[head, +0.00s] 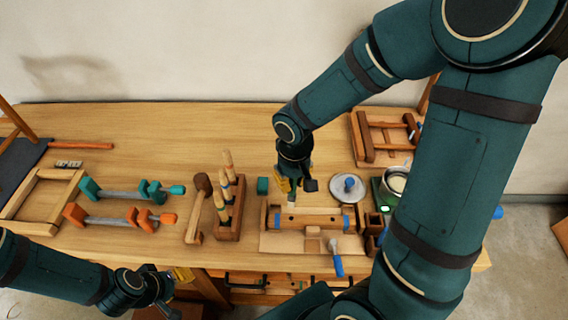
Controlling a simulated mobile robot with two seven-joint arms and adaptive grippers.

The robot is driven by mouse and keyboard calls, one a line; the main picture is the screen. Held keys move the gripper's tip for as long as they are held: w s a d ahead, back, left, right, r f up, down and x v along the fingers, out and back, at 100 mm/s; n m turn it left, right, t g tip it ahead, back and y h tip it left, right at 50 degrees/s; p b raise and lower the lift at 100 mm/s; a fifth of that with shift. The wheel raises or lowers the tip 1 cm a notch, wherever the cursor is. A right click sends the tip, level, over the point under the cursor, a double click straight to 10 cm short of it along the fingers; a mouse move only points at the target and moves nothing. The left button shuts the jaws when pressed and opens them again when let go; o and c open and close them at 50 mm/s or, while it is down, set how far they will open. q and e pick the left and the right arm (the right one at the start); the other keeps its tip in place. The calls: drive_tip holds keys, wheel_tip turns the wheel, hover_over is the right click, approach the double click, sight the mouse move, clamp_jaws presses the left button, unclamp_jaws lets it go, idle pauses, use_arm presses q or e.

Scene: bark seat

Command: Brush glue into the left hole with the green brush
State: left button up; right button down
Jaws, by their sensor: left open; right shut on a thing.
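A wooden rail (312,220) lies across the front middle of the bench, with a blue-marked left hole (291,218) and a blue-marked right hole (332,220). My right gripper (293,186) is above and just behind the left hole, shut on a brush. Its pale tip (291,198) points down; the gripper hides most of it and I cannot make out its green colour. I cannot tell whether the tip touches the rail. A blue-handled brush (338,264) lies in front of the rail. My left gripper (158,292) is open and empty at the front edge, lower left.
A pot of pale glue (396,183) stands on a green base at right, beside a round metal dish (347,188). A tool block (229,220) with upright wooden handles stands left of the rail. Teal clamps (130,190) and orange clamps (120,218) lie farther left. The back middle is clear.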

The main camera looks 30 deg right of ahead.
sight(293, 195)
drive_tip(key=shift+s+f+b, duration=0.2)
drive_tip(key=shift+f+b, duration=0.6)
drive_tip(key=shift+f, duration=0.25)
drive_tip(key=shift+w+f+b, duration=0.15)
drive_tip(key=shift+f+b, duration=1.35)
drive_tip(key=shift+f, duration=0.45)
drive_tip(key=shift+f+b, duration=0.55)
drive_tip(key=shift+b, duration=0.1)
idle(0.4)
drive_tip(key=shift+r, duration=0.1)
drive_tip(key=shift+r+p, duration=2.6)
drive_tip(key=shift+r, duration=0.9)
drive_tip(key=shift+f, duration=0.15)
